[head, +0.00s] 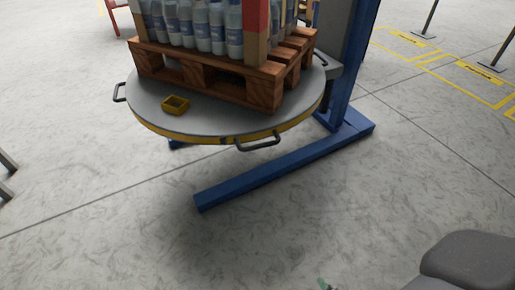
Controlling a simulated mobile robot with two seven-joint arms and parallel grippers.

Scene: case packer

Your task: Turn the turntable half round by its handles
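The turntable (205,118) is a round grey disc with a yellow rim, raised above the floor at the upper middle of the head view. A dark bar handle (258,144) sticks out from its front rim. Another handle (118,92) is on its left rim. A third handle (321,57) shows at the right rim, close to the blue post. A wooden pallet (200,77) stands on the disc, loaded with several bottles (202,27). Neither of my grippers can be made out. No hand is seen on any visible handle.
A blue post (352,65) rises at the right, with a long blue foot (285,170) on the floor in front. Yellow floor markings (485,83) lie at upper right. The front floor is mostly clear.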

